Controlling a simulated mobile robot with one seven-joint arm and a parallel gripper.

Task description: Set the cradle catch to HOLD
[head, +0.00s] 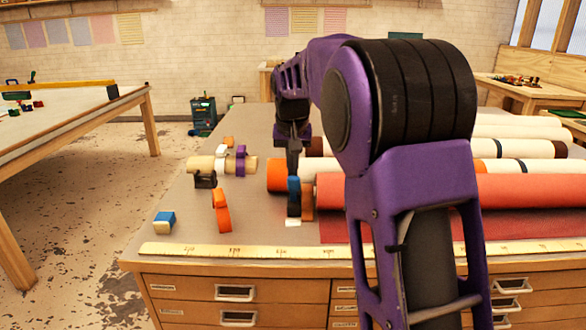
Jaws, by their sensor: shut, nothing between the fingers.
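A blue upright piece (294,198) stands on the worktop at the near left end of the rolls, with a brown-orange piece (307,200) beside it and a small white tag (292,222) at its foot. It may be the cradle catch; no HOLD marking is readable. A red-orange roll (400,190) lies just right of it. My gripper (293,172) is shut and empty, pointing down directly above the blue piece in the picture. I cannot tell whether its tips touch it. My purple arm hides the middle of the rolls.
Left of my gripper are a tan tube (234,166) with clips, an orange tool (221,212) and a blue-white block (164,222). A yellow ruler (200,249) runs along the front edge. Further rolls (520,149) lie at right. The worktop's left part has bare room.

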